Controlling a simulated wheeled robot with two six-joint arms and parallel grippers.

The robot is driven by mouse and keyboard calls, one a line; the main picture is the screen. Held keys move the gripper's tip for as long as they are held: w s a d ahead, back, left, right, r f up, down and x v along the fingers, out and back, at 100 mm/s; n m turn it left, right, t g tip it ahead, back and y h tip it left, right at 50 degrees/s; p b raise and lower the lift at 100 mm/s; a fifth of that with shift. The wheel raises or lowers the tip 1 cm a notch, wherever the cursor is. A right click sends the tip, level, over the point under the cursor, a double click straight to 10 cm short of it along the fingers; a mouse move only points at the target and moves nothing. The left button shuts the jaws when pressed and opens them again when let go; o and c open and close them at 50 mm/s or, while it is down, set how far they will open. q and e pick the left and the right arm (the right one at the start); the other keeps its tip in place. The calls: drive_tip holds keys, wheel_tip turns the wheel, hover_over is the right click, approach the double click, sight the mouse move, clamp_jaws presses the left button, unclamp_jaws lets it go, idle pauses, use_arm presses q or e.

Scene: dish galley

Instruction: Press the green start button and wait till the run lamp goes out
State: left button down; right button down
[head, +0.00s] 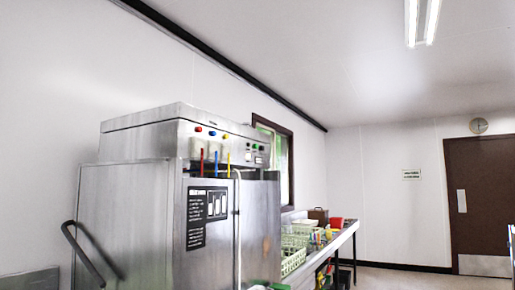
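A large stainless steel dish machine (130,215) stands at the left and centre of the head view. Its upper front panel has a red (198,129), a blue (212,133) and a yellow (225,136) round fitting. Further right on the panel is a group of small green spots (255,147). They are too small for me to tell which is the start button and which is the run lamp, or whether a lamp is lit. Neither of my grippers is in view.
A steel counter (342,238) runs away behind the machine, bearing a pale rack (293,252), a red container (337,223) and small items. A black bar handle (82,252) sticks out at the machine's left. A brown door (478,200) and clear floor lie at far right.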

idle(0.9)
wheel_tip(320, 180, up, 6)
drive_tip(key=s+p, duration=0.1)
drive_tip(key=p, duration=0.6)
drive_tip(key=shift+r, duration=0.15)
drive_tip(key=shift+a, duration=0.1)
